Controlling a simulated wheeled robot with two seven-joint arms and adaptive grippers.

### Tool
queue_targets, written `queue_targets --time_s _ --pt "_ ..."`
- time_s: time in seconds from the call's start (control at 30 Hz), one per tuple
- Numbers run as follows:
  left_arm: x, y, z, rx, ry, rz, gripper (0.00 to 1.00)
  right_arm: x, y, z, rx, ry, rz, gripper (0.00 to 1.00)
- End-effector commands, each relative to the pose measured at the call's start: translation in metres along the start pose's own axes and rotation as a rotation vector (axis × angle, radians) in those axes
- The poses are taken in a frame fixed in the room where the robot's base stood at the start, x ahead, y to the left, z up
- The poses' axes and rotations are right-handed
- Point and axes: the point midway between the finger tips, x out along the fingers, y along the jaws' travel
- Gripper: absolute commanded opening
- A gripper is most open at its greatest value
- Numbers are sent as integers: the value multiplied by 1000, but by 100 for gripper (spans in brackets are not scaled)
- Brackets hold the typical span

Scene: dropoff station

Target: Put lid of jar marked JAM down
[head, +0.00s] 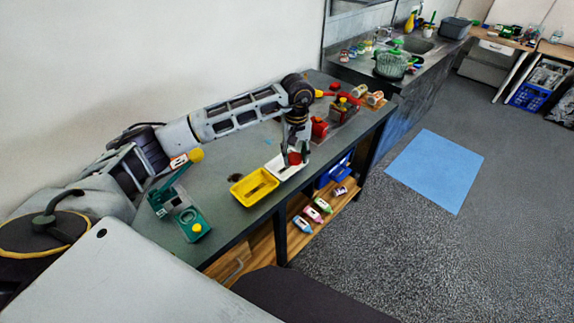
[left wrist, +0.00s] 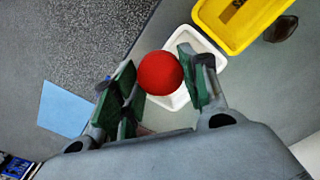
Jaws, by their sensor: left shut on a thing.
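My left gripper (head: 297,152) is shut on a round red lid (left wrist: 160,72) above the worktop. In the left wrist view the gripper (left wrist: 160,88) has a green-padded finger on either side of the red lid. The lid also shows as a small red patch in the head view (head: 295,158). A white tray (head: 279,163) is under the gripper, and it shows behind the lid in the left wrist view (left wrist: 209,48). Whether the lid touches the tray I cannot tell. No JAM marking is readable. My right gripper is not in view.
A yellow tray (head: 236,187) sits beside the white one. A green device (head: 193,223) stands on the near worktop (head: 225,229). Red items (head: 319,129) stand beyond the gripper. Several bottles (head: 312,214) and a blue crate (head: 325,180) are on the shelf below. A blue mat (head: 436,170) lies on the floor.

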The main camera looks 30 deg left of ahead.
Motion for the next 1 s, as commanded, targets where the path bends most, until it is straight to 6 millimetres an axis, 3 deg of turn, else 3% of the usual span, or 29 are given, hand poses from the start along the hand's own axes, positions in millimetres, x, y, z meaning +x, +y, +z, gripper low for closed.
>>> queue_targets --time_s 1.0 --pt "-18 -16 -27 -751 -2 2 34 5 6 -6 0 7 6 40"
